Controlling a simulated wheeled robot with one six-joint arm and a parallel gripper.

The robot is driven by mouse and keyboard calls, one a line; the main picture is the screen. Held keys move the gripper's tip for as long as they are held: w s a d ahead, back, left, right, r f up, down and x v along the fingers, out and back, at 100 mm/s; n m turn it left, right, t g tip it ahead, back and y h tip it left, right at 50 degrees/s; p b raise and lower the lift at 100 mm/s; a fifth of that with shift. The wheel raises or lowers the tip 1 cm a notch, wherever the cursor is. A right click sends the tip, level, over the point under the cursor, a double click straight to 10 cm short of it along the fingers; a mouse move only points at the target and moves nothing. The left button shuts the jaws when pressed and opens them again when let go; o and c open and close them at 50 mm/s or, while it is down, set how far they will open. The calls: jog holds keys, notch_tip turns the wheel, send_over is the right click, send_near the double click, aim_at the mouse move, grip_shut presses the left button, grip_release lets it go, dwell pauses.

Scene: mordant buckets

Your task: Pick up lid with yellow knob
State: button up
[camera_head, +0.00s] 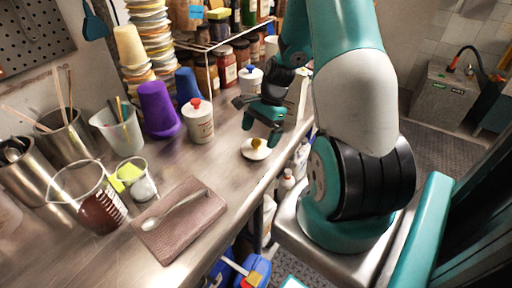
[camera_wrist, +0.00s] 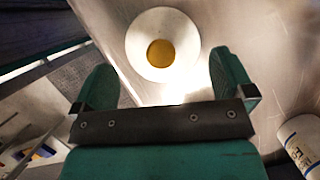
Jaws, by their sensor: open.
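The lid with the yellow knob is a white round lid (camera_head: 256,151) lying on the steel counter near its right edge in the head view. In the wrist view the white lid (camera_wrist: 162,22) shows from above, with its yellow knob (camera_wrist: 160,53) in the middle. My gripper (camera_head: 262,132) is open and empty, above the lid and apart from it. In the wrist view the gripper's two green fingers (camera_wrist: 165,85) stand wide apart, and the knob lies beyond them, roughly centred between them.
A white canister with a red knob (camera_head: 199,121) stands left of the lid, and one with a blue knob (camera_head: 250,79) stands behind my gripper. Purple cup (camera_head: 158,110), beakers and a cloth with a spoon (camera_head: 181,217) lie further left. The counter's edge is close by.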

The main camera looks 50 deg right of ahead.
aim_at(257, 141)
jog(key=x, duration=0.4)
jog(key=shift+f+p, duration=0.1)
jog(key=shift+p, duration=0.25)
jog(key=c, duration=0.5)
